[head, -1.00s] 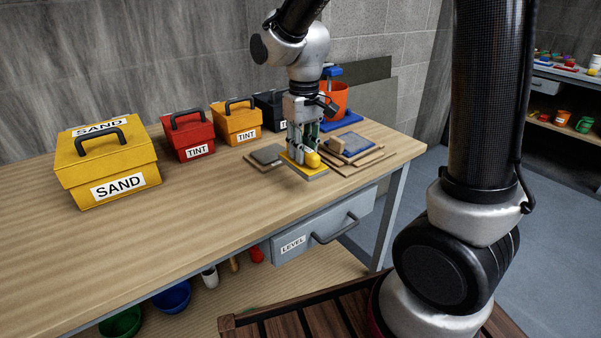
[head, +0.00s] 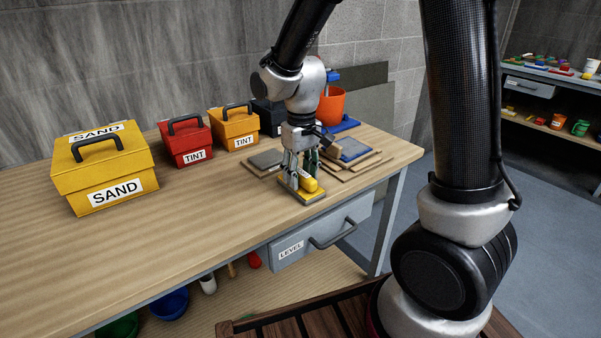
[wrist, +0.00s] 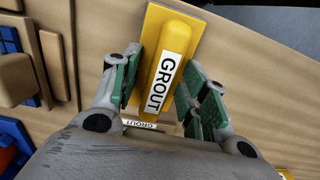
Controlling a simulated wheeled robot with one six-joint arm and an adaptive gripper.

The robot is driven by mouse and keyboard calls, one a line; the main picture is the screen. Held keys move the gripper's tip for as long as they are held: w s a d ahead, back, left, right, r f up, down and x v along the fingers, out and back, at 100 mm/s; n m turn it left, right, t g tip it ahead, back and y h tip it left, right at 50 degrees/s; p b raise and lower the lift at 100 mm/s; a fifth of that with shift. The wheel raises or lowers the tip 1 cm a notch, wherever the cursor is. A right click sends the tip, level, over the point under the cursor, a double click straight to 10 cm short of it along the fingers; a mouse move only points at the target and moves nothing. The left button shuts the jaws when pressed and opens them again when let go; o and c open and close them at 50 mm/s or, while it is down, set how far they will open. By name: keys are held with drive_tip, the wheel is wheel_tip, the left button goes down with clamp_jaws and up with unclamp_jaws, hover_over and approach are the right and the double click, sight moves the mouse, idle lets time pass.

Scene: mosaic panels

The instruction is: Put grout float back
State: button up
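The grout float (head: 310,185) is yellow, with a flat base and a raised handle labelled GROUT. In the head view it is near the workbench's right part, under my gripper (head: 300,172). The float is at or just above the bench top; any gap is hard to judge.
SAND (head: 105,178), red TINT (head: 186,146) and orange TINT (head: 235,128) boxes stand along the back. An orange bucket (head: 332,105) stands behind. The bench's front left is clear.

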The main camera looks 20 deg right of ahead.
sight(301, 171)
drive_tip(key=shift+r, duration=0.1)
wheel_tip(301, 171, up, 12)
drive_tip(key=s+d+r+m+t, duration=0.1)
drive_tip(key=s+d+r+t, duration=0.1)
drive_tip(key=s+d, duration=0.5)
drive_tip(key=s+d+r+m+t, duration=0.2)
drive_tip(key=s+d, duration=0.6)
drive_tip(key=s, duration=0.4)
drive_tip(key=shift+r+m, duration=0.3)
drive_tip(key=shift+r, duration=0.1)
